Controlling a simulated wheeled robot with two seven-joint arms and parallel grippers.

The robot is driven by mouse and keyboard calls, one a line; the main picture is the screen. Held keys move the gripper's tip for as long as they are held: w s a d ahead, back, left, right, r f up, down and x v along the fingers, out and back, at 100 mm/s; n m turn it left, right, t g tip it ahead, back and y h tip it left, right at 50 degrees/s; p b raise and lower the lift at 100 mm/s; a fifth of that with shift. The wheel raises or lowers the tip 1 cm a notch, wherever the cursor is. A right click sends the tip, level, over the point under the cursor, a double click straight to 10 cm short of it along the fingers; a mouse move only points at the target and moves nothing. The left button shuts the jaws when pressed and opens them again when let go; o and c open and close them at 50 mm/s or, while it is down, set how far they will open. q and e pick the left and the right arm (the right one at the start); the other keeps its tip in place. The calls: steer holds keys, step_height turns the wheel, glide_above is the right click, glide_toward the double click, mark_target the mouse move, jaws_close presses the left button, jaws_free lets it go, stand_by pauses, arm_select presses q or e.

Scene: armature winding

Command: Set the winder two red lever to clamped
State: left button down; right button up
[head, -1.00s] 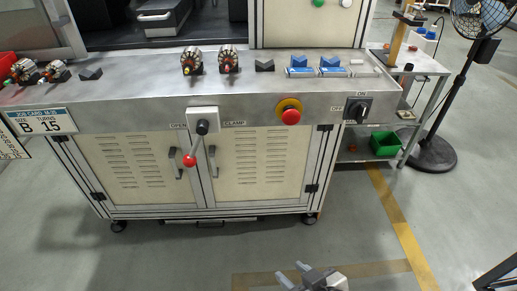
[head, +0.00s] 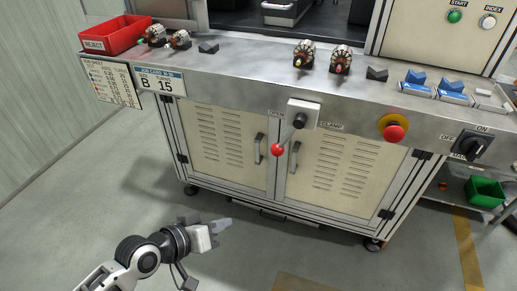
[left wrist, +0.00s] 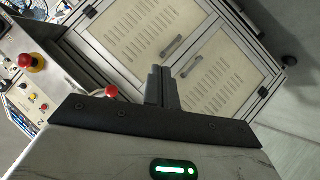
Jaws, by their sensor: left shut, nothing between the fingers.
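The red lever's ball knob (head: 278,150) hangs down and to the left of its dark pivot on a white plate (head: 304,112) at the cabinet front. The lever leans toward the OPEN label; the CLAMP label is on the right. My left gripper (head: 222,226) is shut and empty, in front of the cabinet, below and left of the knob and apart from it. In the left wrist view its shut fingers (left wrist: 162,88) show with a red ball (left wrist: 111,92) to their left, likely the lever knob. My right gripper is not in view.
A red emergency stop (head: 394,130) and a black OFF/ON switch (head: 474,146) sit right of the lever. Wound armatures (head: 341,60), a red reject bin (head: 116,36) and blue blocks stand on the bench top. Floor before the cabinet is clear.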

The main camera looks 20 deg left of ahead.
mark_target(287, 137)
arm_select(q)
steer(key=w+a+r+n+h, duration=0.2)
steer(key=w+a+r, duration=0.1)
steer(key=r, duration=0.3)
steer(key=w+a+r+n+t+h, duration=0.1)
steer(key=w+a+r+n, duration=0.2)
steer(key=w+r, duration=0.2)
step_height(287, 137, up, 3)
steer(key=shift+f+t+h, duration=0.2)
steer(key=shift+t+h, duration=0.1)
steer(key=shift+h, duration=0.1)
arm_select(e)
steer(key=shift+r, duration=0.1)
arm_select(q)
steer(key=shift+d, duration=0.1)
steer(key=s+d+p+x, duration=0.1)
steer(key=d+p+x, duration=0.1)
steer(key=x, duration=1)
steer(key=shift+d+f, duration=0.25)
steer(key=shift+f, duration=0.25)
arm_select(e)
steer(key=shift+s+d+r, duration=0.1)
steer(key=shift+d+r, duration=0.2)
